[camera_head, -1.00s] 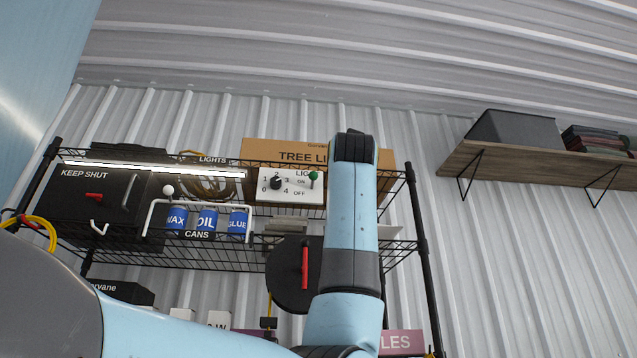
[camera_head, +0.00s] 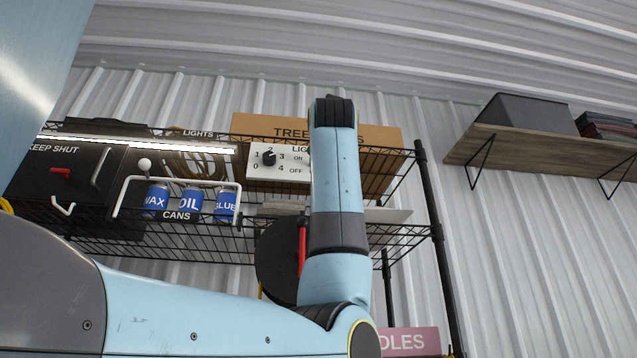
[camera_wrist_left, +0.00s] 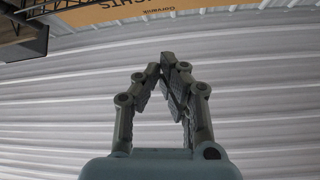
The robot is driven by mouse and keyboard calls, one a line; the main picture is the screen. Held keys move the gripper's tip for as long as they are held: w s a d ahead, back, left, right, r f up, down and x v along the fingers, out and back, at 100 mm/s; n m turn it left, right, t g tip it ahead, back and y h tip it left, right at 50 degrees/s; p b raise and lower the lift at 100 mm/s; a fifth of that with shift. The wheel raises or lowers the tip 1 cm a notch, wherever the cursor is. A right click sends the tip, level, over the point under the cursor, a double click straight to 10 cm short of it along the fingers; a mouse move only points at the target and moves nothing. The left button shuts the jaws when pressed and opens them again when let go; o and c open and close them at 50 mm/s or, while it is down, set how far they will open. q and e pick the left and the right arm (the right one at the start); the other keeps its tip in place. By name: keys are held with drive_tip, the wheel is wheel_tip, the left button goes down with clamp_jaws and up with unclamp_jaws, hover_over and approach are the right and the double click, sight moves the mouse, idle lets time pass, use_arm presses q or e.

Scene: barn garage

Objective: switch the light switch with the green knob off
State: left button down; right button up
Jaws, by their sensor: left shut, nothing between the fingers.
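The white switch panel (camera_head: 282,174) sits on the top wire shelf, with a black dial (camera_head: 269,158) and printed ON and OFF marks. The green knob is out of sight; my left arm covers the panel's right part. A long white light strip (camera_head: 135,142) along the shelf is lit. My left arm stands upright in front of the rack in the head view, its gripper hidden there. My right gripper is out of view.
A cardboard box (camera_head: 262,125) is behind the panel, and shows upside down in the wrist view (camera_wrist_left: 115,12). Black cabinet (camera_head: 85,185), blue cans (camera_head: 190,201) behind a white handle, and a dark disc with a red lever (camera_head: 302,248) are close by. A wooden shelf (camera_head: 545,146) is right.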

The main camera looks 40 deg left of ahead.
use_arm(q)
drive_tip(key=p+x, duration=0.5)
drive_tip(key=x, duration=0.6)
drive_tip(key=f, duration=0.1)
drive_tip(key=a+f, duration=0.1)
drive_tip(key=f, duration=0.2)
drive_tip(key=shift+a+f, duration=0.25)
drive_tip(key=shift+a, duration=0.05)
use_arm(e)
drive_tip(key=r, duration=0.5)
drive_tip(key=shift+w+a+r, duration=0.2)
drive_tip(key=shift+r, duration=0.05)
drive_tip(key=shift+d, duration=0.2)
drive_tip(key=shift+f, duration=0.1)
use_arm(q)
drive_tip(key=shift+d+f+t+y, duration=0.1)
drive_tip(key=shift+f+t+y, duration=0.2)
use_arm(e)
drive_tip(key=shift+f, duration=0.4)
use_arm(q)
drive_tip(key=shift+f+b, duration=0.1)
drive_tip(key=shift+b, duration=0.35)
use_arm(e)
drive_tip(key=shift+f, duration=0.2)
use_arm(q)
drive_tip(key=shift+s+d+f, duration=0.1)
drive_tip(key=shift+f, duration=0.05)
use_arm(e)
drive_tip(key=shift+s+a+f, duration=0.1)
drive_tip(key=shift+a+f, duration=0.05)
